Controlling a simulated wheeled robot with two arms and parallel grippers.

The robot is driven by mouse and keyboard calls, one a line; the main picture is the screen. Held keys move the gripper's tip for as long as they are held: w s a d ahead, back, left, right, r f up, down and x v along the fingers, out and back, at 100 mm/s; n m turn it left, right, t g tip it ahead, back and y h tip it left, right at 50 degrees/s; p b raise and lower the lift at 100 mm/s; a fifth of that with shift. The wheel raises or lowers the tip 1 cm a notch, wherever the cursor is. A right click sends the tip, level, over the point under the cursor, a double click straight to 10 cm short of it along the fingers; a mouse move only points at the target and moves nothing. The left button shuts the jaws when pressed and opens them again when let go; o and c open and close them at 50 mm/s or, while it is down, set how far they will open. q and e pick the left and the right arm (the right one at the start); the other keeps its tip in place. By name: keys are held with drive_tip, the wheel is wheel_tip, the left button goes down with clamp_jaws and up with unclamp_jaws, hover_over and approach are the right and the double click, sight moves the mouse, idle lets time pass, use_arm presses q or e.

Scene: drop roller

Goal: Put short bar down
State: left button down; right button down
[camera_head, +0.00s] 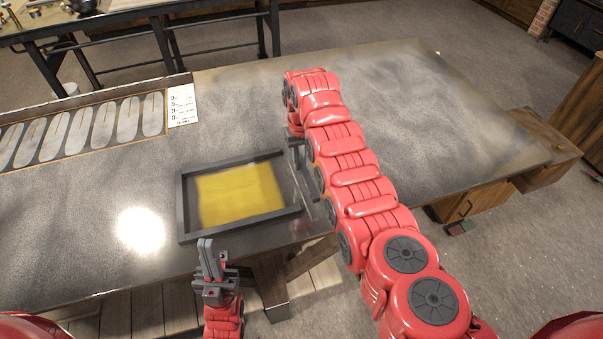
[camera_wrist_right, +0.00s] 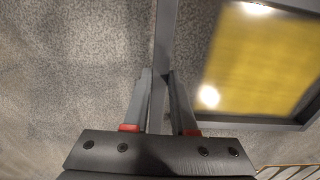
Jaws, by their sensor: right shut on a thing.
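The short bar (camera_wrist_right: 166,35) is a grey strip in the right wrist view. It runs from the top edge down between the fingers of my right gripper (camera_wrist_right: 160,85), which is shut on it. In the head view my right arm reaches over the table, and its gripper (camera_head: 302,185) is partly hidden beside the right side of a dark frame. I cannot tell whether the bar touches the table. My left gripper (camera_head: 206,245) is near the table's front edge, below the frame, with its fingers together and nothing seen between them.
The dark rectangular frame (camera_head: 182,212) surrounds a yellow panel (camera_head: 240,193) on the grey table (camera_head: 420,105). A tray with several oval plates (camera_head: 85,130) and a white paper card (camera_head: 183,105) lie at the left. The table's right part is clear.

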sight(301, 164)
drive_tip(key=shift+w+b, duration=0.2)
drive_tip(key=shift+b, duration=0.35)
wheel_tip(301, 164, down, 3)
drive_tip(key=shift+r+p, duration=0.2)
drive_tip(key=shift+p, duration=0.3)
drive_tip(key=shift+f, duration=0.35)
drive_tip(key=shift+f, duration=0.1)
drive_tip(key=c, duration=1.2)
unclamp_jaws()
drive_tip(key=shift+f, duration=0.1)
drive_tip(key=o, duration=0.5)
drive_tip(key=shift+r, duration=0.2)
